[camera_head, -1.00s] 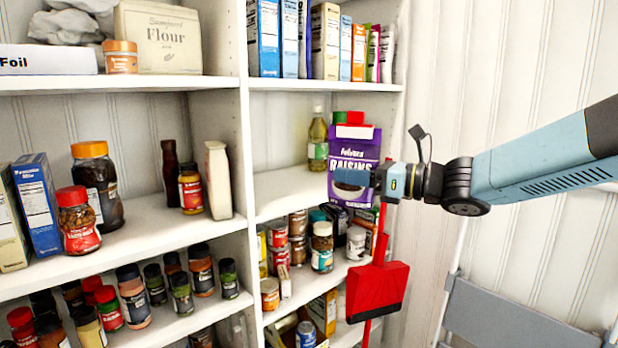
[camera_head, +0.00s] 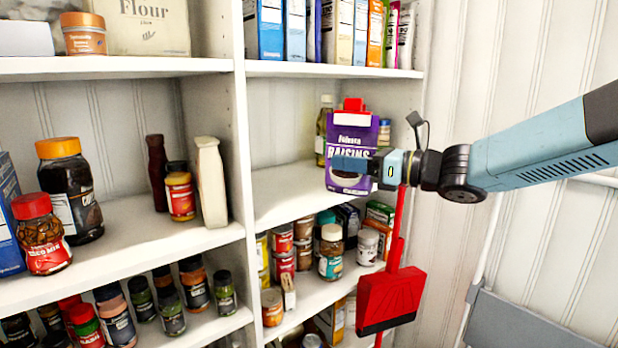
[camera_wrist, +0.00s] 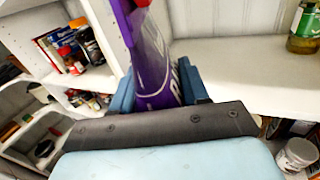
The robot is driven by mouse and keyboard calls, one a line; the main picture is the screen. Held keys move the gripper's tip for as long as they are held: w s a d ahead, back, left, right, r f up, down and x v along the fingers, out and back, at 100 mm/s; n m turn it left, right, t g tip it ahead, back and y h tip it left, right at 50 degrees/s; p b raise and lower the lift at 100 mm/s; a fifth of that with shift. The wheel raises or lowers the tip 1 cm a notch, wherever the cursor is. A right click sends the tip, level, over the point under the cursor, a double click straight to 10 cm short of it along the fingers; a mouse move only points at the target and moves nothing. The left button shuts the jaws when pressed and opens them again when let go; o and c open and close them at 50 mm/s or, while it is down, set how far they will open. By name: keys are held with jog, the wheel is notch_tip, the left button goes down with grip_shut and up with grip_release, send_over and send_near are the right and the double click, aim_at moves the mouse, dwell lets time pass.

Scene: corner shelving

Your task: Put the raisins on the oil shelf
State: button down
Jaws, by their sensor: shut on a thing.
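The raisins (camera_head: 347,142), a purple pack with a white label and a red top, are in my gripper (camera_head: 355,166) in the head view. The fingers are shut around the pack's lower part. In the wrist view the purple pack (camera_wrist: 152,65) stands between the blue fingers of my gripper (camera_wrist: 158,92). An oil bottle (camera_head: 324,128) stands on the oil shelf (camera_head: 285,188), partly hidden behind the pack. The bottle (camera_wrist: 305,28) shows at the upper right in the wrist view. The pack is at the shelf's right part; whether it touches the shelf cannot be told.
A jar (camera_head: 384,132) stands behind the pack at the right. A red dustpan (camera_head: 391,299) hangs before the shelves' right end. Several jars and cans fill the shelf below. Boxes (camera_head: 345,30) stand above. The oil shelf's left part is clear.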

jog(key=shift+w+d, duration=0.15)
jog(key=shift+d, duration=0.25)
jog(key=w+a, duration=1.1)
jog(key=w, duration=0.5)
jog(key=shift+w+f, duration=0.1)
jog(key=shift+f, duration=2.9)
jog(key=shift+w+a+f, duration=0.1)
jog(key=shift+f, duration=0.4)
jog(key=c, duration=0.5)
grip_release()
